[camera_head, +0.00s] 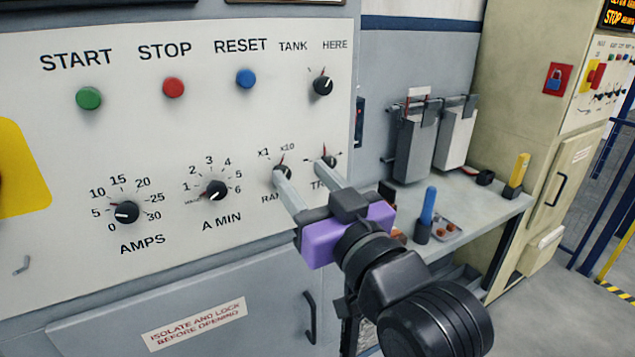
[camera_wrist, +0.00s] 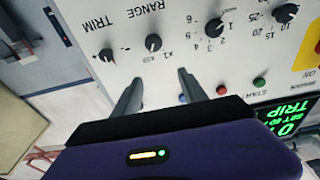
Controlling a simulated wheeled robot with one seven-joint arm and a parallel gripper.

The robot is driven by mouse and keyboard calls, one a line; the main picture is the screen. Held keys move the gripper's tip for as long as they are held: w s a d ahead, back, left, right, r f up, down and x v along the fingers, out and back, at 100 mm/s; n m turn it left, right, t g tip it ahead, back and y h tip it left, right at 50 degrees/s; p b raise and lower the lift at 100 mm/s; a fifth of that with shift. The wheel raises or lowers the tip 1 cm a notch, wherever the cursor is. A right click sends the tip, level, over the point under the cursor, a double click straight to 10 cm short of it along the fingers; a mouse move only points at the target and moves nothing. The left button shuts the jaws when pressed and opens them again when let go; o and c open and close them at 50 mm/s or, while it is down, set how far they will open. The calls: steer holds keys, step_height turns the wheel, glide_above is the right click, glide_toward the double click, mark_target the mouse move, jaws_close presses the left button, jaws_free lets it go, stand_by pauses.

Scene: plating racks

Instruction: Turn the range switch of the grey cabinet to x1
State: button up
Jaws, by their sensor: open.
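The range switch (camera_head: 282,170) is a small black knob on the white panel (camera_head: 60,130) of the grey cabinet (camera_head: 235,285). Its red pointer appears to lean toward x10, right of x1. In the head view my gripper (camera_head: 303,172) reaches toward the panel, its fingers overlapping the range and trim knobs and hiding part of the RANGE label. In the wrist view, where the panel is upside down, the range knob (camera_wrist: 153,43) shows uncovered beyond the fingertips, between their lines. My gripper (camera_wrist: 160,80) is open and empty.
The trim knob (camera_head: 326,162) is close right of the range switch; the A MIN knob (camera_head: 216,190) is to its left. Green (camera_head: 89,98), red (camera_head: 173,87) and blue (camera_head: 246,78) buttons sit above. A bench (camera_head: 490,203) with small items stands right.

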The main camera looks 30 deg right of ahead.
steer(key=w+f+g+b, duration=0.1)
steer(key=w+f+b, duration=0.2)
steer(key=w+b, duration=0.2)
steer(key=shift+w+f+g, duration=0.3)
steer(key=shift+w, duration=1)
steer(key=shift+c, duration=0.4)
